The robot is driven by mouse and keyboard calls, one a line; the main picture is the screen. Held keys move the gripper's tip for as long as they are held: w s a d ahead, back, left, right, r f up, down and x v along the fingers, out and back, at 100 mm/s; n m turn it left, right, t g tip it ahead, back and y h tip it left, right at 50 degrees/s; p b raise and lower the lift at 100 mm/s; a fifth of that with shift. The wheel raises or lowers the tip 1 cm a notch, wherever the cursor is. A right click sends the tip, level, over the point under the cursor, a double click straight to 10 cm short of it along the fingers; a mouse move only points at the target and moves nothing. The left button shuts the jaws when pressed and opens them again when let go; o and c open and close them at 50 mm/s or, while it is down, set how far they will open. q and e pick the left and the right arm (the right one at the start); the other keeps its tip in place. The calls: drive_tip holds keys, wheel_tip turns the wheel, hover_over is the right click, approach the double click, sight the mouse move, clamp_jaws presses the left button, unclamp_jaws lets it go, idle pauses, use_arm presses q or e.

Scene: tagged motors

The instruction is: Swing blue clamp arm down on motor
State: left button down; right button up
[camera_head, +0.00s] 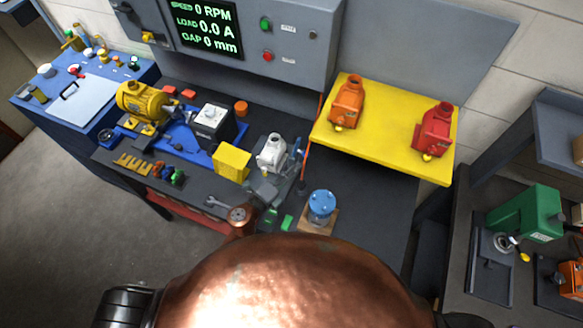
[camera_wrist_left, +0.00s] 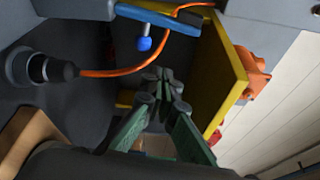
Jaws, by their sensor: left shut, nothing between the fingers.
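A pale grey motor (camera_head: 271,153) sits in a grey fixture (camera_head: 266,187) on the dark bench. The blue clamp arm (camera_head: 297,152) stands raised at the motor's right side. In the left wrist view a blue bar (camera_wrist_left: 160,19) with a blue knob (camera_wrist_left: 145,43) appears to be this arm. My left gripper (camera_head: 279,218), with green fingers, is in front of the fixture, apart from the clamp arm. In the left wrist view its fingertips (camera_wrist_left: 162,82) are together and empty, below the knob. My copper arm hides the bench's front. My right gripper is not in view.
A blue-topped cylinder on a wooden block (camera_head: 320,208) stands to the right. A yellow box (camera_head: 232,163) is left of the motor. An orange cable (camera_wrist_left: 115,73) runs from a dark plug (camera_wrist_left: 45,70). The yellow shelf (camera_head: 385,127) overhangs at right.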

use_arm(q)
drive_tip(key=x, duration=0.7)
drive_tip(key=a, duration=0.1)
drive_tip(key=a+p, duration=0.1)
drive_tip(key=w+a, duration=0.1)
drive_tip(key=shift+a+r, duration=0.35)
drive_tip(key=shift+a, duration=0.05)
drive_tip(key=shift+a, duration=0.1)
